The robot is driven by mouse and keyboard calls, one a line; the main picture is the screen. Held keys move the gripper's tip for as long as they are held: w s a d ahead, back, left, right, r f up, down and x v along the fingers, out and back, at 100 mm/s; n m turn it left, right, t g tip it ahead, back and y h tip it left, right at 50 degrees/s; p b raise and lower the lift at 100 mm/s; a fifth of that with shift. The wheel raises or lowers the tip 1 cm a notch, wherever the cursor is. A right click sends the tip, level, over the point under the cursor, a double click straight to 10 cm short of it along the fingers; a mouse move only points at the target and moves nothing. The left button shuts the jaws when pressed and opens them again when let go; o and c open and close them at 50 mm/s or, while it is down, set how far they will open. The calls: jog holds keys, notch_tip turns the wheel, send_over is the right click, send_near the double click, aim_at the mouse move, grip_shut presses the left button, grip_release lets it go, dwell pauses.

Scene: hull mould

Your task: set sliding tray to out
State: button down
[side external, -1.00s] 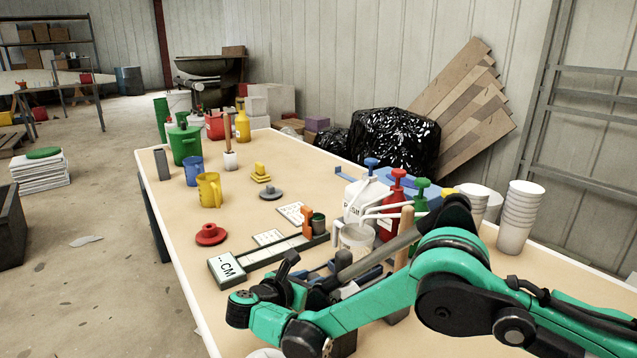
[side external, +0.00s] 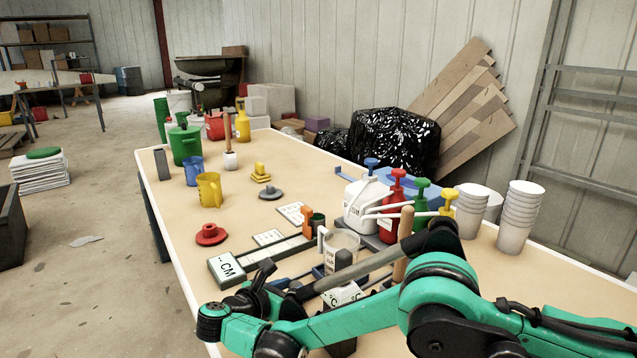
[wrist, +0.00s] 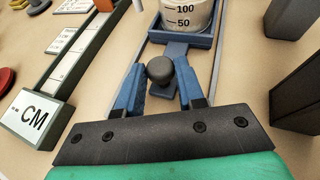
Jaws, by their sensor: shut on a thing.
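The sliding tray (wrist: 196,42) is blue and shows at the top of the wrist view, with a clear measuring cup (wrist: 187,14) standing on it. A dark round knob (wrist: 159,68) stands at the near end of its flat handle. My gripper (wrist: 160,80) has its blue fingers closed on both sides of this knob. In the side view the cup (side external: 341,246) stands upright on the tray (side external: 319,272), beside the long dark-edged strip. My arm hides much of the tray's front and the fingertips there.
Left of the tray lies the strip with the CM plate (side external: 228,267). Pump bottles, including a red one (side external: 393,212), stand close behind the cup. A red knobbed lid (side external: 209,234) lies left on the table. Dark blocks (wrist: 296,100) stand right of my gripper.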

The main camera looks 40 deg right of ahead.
jog(key=shift+a, duration=0.45)
jog(key=c, duration=0.5)
grip_release()
jog(key=shift+c, duration=0.2)
jog(key=shift+v, duration=2.8)
jog(key=shift+s, duration=0.1)
